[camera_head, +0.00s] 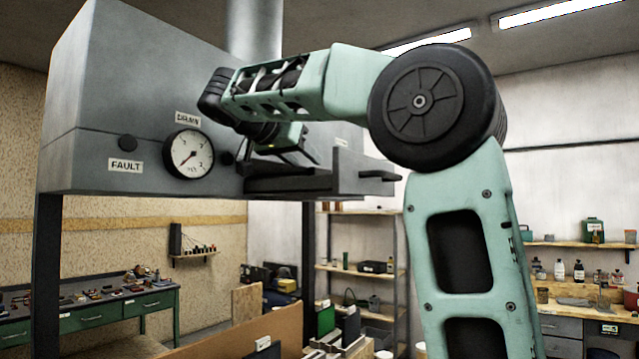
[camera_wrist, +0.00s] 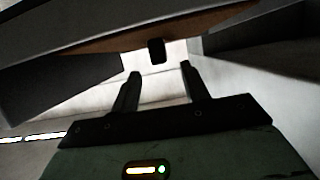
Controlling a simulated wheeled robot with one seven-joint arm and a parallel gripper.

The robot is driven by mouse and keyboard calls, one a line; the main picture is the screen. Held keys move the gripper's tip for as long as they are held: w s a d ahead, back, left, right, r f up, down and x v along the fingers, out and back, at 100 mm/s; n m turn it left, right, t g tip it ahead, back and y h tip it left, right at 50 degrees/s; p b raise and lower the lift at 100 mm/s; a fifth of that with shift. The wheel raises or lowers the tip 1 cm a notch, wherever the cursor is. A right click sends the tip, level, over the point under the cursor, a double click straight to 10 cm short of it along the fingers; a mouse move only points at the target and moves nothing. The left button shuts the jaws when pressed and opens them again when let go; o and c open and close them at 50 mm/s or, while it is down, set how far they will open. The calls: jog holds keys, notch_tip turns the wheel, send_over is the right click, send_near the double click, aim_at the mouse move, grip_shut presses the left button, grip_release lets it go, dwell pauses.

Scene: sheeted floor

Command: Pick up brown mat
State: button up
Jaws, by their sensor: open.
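In the wrist view a flat brown surface (camera_wrist: 190,34), which may be the brown mat, shows as a thin strip between dark grey walls. A small dark block (camera_wrist: 157,50) stands at its near edge. My gripper (camera_wrist: 160,76) is open and empty, its two fingers apart and pointing toward the strip and block. No contact shows. In the head view my gripper (camera_head: 298,158) is by the dark ledge of the grey machine, partly hidden by my arm. I cannot make out the mat in the head view.
The grey machine (camera_head: 95,90) with a dial gauge (camera_head: 188,154) fills the upper left. A dark ledge (camera_head: 285,184) and a dark handle (camera_head: 380,175) jut from it near my gripper. A green workbench (camera_head: 95,312) and metal shelving (camera_head: 350,268) stand behind.

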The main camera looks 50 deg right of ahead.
aim_at(314, 170)
jog(key=p+x, duration=0.3)
jog(key=x, duration=0.1)
jog(key=shift+d+f, duration=0.15)
jog(key=shift+d, duration=0.1)
jog(key=shift+d+f, duration=0.25)
grip_shut()
